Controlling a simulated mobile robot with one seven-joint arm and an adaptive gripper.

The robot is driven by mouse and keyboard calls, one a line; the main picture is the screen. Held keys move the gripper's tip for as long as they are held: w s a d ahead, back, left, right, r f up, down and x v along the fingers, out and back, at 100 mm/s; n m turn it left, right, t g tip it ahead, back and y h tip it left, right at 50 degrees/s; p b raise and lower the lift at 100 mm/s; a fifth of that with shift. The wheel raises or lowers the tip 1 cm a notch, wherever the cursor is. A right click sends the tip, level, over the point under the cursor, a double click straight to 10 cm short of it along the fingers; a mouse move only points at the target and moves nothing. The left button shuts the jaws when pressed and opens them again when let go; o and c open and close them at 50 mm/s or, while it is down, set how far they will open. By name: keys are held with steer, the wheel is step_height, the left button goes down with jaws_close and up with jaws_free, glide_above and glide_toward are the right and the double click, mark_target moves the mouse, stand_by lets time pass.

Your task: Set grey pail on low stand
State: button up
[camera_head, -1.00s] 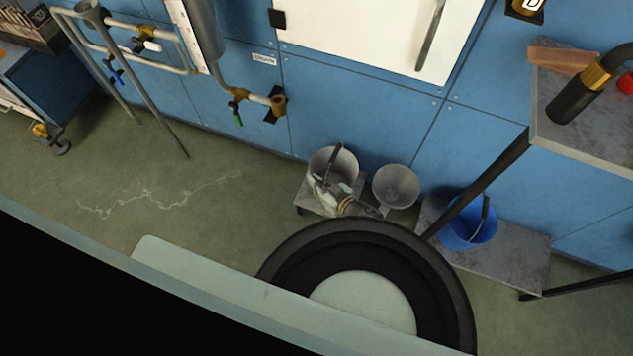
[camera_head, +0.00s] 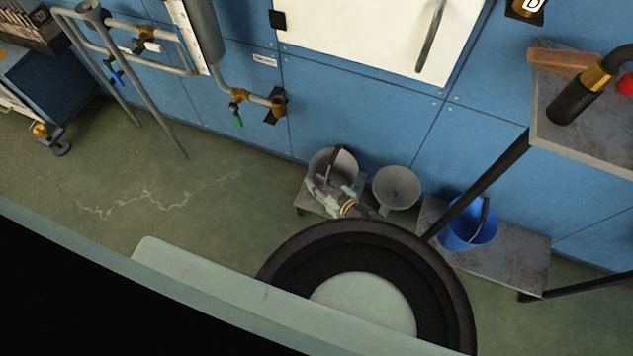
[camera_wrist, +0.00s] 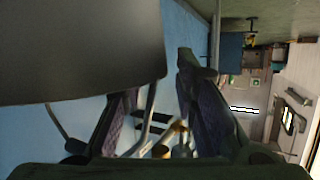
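The grey pail (camera_head: 321,163) stands upright at the small low stand (camera_head: 304,205) by the blue wall. I cannot see whether its base rests fully on the stand, because my gripper hides its lower front. Its dark handle rises across the mouth. My gripper (camera_head: 323,190) is at the pail's near side, close to the handle. In the wrist view a large dark grey surface, likely the pail (camera_wrist: 80,50), covers the upper left and overlaps one finger. The two fingers of my gripper (camera_wrist: 165,85) stand apart, with no object visibly pinched between them.
A blue pail (camera_head: 466,228) stands on a longer low platform (camera_head: 510,262) further right. A higher grey table (camera_head: 585,125) overhangs at the right. Green floor (camera_head: 220,215) at left is clear.

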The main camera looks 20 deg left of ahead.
steer(key=v, duration=1.1)
steer(key=shift+s, duration=0.1)
